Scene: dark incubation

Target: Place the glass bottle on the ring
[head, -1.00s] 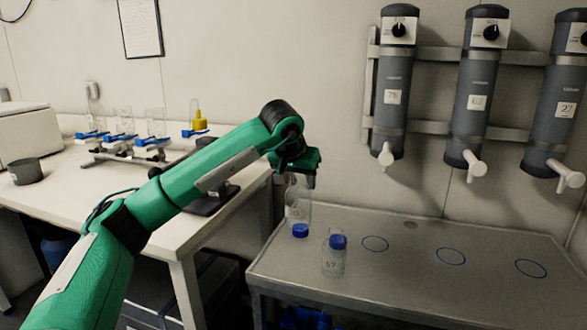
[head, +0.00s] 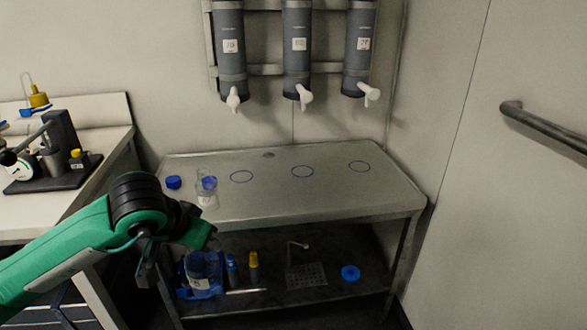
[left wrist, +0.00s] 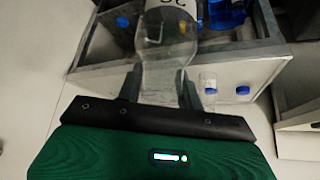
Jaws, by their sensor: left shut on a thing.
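My left gripper (head: 168,266) is low at the front left of the metal table (head: 268,203). In the left wrist view it (left wrist: 160,86) is shut on a clear glass bottle (left wrist: 163,54) with a dark-printed label. In the head view, the held bottle is hard to tell from clear and blue items behind it. Three blue-outlined rings are on the tabletop: left (head: 241,177), middle (head: 302,172) and right (head: 359,166). All three look empty, and the bottle is apart from them. My right gripper is not in view.
A small blue-capped bottle (head: 207,193) and a loose blue cap (head: 174,182) are on the table's left end. Grey dispensers with white taps (head: 305,97) hang above the rings. The lower shelf holds a yellow-topped bottle (head: 253,261) and a blue round item (head: 350,273). The tabletop's right part is clear.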

